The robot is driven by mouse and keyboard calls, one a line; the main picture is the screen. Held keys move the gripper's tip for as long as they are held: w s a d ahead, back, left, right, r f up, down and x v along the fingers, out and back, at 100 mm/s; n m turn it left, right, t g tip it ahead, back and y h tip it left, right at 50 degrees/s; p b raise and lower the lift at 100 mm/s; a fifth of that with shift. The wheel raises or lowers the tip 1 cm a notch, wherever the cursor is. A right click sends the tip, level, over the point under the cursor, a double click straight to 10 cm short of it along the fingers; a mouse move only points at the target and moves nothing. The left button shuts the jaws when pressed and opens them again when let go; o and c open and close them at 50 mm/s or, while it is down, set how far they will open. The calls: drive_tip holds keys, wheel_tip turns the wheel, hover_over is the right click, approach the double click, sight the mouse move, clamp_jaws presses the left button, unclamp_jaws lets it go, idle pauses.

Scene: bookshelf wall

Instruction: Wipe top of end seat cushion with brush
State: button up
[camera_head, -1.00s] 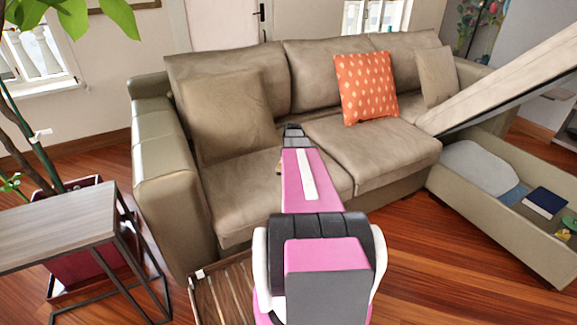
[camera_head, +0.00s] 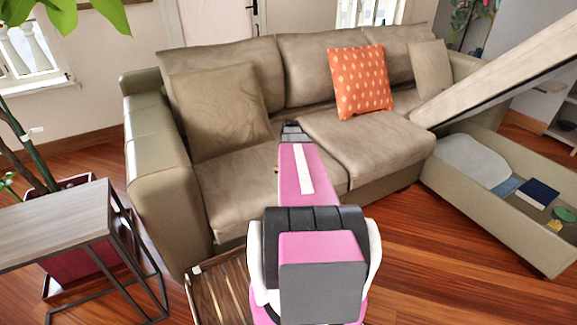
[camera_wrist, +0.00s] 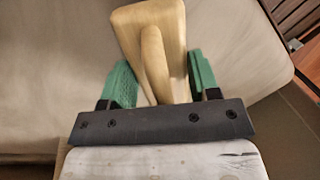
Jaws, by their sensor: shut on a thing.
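The end seat cushion (camera_head: 222,200) is the tan left seat of the sofa, beside the left armrest. My arm reaches over it from the front, and my gripper (camera_head: 292,130) shows small at the arm's far end, in front of the seats. In the wrist view, my gripper (camera_wrist: 155,82) has its green fingers on either side of a pale wooden brush (camera_wrist: 152,28) and is shut on it. The brush is over a tan cushion surface (camera_wrist: 50,60). I cannot tell whether it touches the cushion. Its bristles are not visible.
A tan pillow (camera_head: 215,110) leans at the sofa's left end, and an orange pillow (camera_head: 360,82) sits further right. A side table (camera_head: 60,222) stands left. An open storage chaise (camera_head: 500,220) is at the right. A wooden slatted crate (camera_head: 222,292) is near my base.

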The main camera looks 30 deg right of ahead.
drive_tip(key=shift+r, duration=2.95)
drive_tip(key=shift+r, duration=1.5)
drive_tip(key=shift+a, duration=0.1)
